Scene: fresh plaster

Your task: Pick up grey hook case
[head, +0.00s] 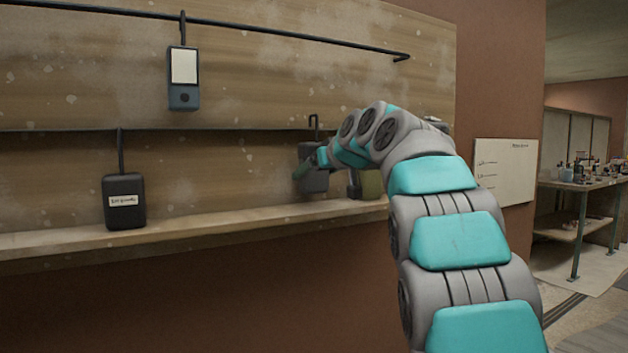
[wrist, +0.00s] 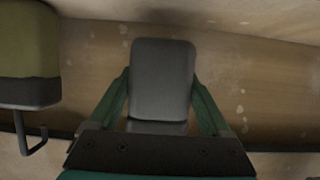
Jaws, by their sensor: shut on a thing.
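The grey hook case (head: 314,178) is at the shelf in the middle of the head view, with its dark hook rising above it. In the wrist view the grey case (wrist: 162,80) sits between the two green fingers. My gripper (head: 308,168) is shut on the case, one finger on each side; the fingers also show in the wrist view (wrist: 163,100). My arm hides part of the case's right side in the head view. I cannot tell whether the case touches the shelf.
An olive-green case (head: 367,184) stands close on the right of the grey case; it also shows in the wrist view (wrist: 28,55). A black labelled case (head: 124,202) is on the shelf (head: 240,222) to the left. A blue-grey case (head: 183,80) hangs from the upper rail (head: 290,36).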

